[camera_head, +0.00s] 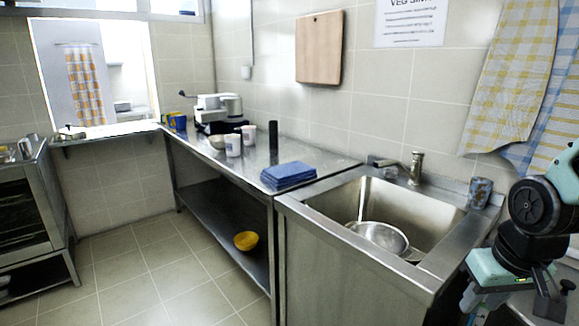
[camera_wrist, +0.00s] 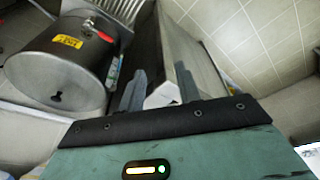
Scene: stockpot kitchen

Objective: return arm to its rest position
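My arm is at the right edge of the head view, folded beside the sink. My gripper (camera_wrist: 160,76) shows in the wrist view with its two grey fingers apart. I see nothing held between the fingers; a pale angular shape lies behind the gap, and I cannot tell what it is. In the head view the fingers are hard to make out. A large steel stockpot (camera_wrist: 58,78) with a yellow label and a red-handled part is left of the fingers in the wrist view, apart from them.
The sink (camera_head: 430,215) holds a metal strainer (camera_head: 380,237); a patterned cup (camera_head: 480,191) stands on its right rim, near my arm. Folded blue cloths (camera_head: 288,174) lie on the steel counter (camera_head: 310,155). A yellow bowl (camera_head: 246,240) sits on the lower shelf. The tiled floor at left is clear.

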